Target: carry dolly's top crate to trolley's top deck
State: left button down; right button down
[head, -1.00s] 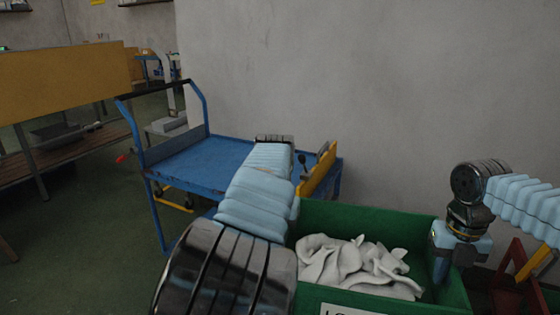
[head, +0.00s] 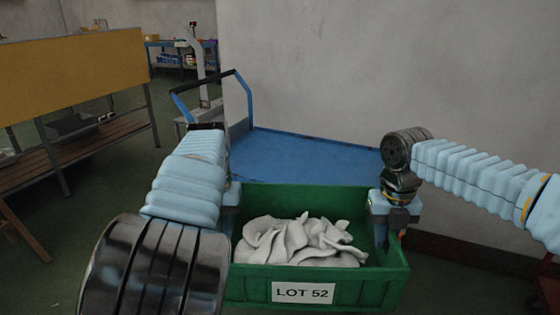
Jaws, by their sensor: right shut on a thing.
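My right gripper (head: 382,232) is shut on the crate's right wall. My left gripper (head: 231,198) is at the crate's left end, mostly hidden behind my own arm, so its fingers do not show. The trolley's blue top deck (head: 300,155) is just beyond the crate and looks empty where it shows. The crate hides its near edge.
The trolley's blue handle frame (head: 245,90) rises at the deck's left end. A grey wall (head: 400,70) stands close behind the trolley. A bench with a yellow panel (head: 75,75) is at the left, with open floor (head: 110,200) before it.

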aim_at(293, 160)
jog(key=i+j+u, duration=0.25)
jog(key=i, duration=0.25)
jog(key=i+j+z, duration=0.15)
jog(key=i, duration=0.2)
jog(key=i+z, duration=0.15)
jog(key=i, duration=0.2)
jog(key=i+j+z, duration=0.65)
jog(key=i+j, duration=0.15)
jog(key=j, duration=0.15)
